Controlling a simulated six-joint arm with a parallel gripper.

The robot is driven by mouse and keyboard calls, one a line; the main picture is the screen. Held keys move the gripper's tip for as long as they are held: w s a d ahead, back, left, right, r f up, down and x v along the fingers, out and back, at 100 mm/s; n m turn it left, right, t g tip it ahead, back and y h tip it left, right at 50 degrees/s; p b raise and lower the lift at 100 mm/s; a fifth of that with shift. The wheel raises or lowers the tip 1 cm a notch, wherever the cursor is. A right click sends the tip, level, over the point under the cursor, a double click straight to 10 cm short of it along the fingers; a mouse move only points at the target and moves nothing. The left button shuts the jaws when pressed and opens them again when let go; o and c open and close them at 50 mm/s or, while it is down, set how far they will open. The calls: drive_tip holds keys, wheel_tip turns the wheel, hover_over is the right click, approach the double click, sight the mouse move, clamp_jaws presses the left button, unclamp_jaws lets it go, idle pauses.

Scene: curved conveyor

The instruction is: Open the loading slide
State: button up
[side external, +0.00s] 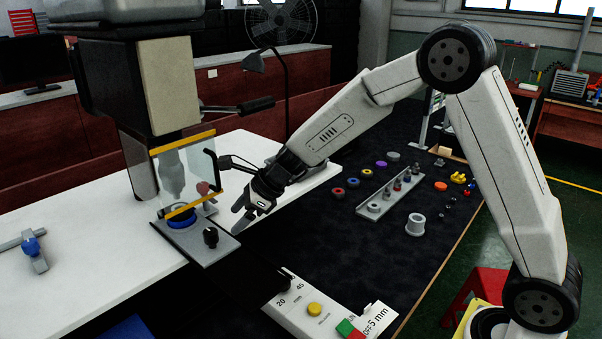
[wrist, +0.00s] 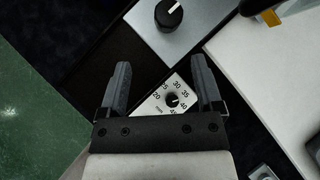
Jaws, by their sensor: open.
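The loading slide looks like a grey metal plate (side external: 206,251) with an upright black knob (side external: 210,236), under the press at left. The plate (wrist: 208,30) and its knob (wrist: 168,14) also show at the top of the wrist view. My gripper (side external: 240,215) is just to the right of the knob and a little above the plate in the side view, apart from both. In the wrist view my gripper (wrist: 162,66) has its two fingers spread with nothing between them, and the knob lies beyond the fingertips.
A clear guard with yellow edges (side external: 187,178) and a blue ring (side external: 182,219) are at the press behind the knob. A control panel (side external: 300,306) with a dial (wrist: 172,100) is nearby. Small parts and a grey tray (side external: 374,206) lie on the dark mat at right.

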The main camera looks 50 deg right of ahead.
sight(211, 230)
drive_tip(key=shift+w+a+r+m, duration=0.1)
drive_tip(key=shift+w+a+m, duration=0.05)
drive_tip(key=shift+w+m, duration=0.35)
drive_tip(key=shift+w+a+r+m, duration=0.1)
drive_tip(key=shift+w+m, duration=0.3)
drive_tip(key=shift+w, duration=0.05)
drive_tip(key=shift+x, duration=3.9)
drive_tip(key=shift+w+a+r, duration=0.1)
drive_tip(key=shift+r, duration=0.05)
drive_tip(key=shift+c, duration=0.2)
clamp_jaws()
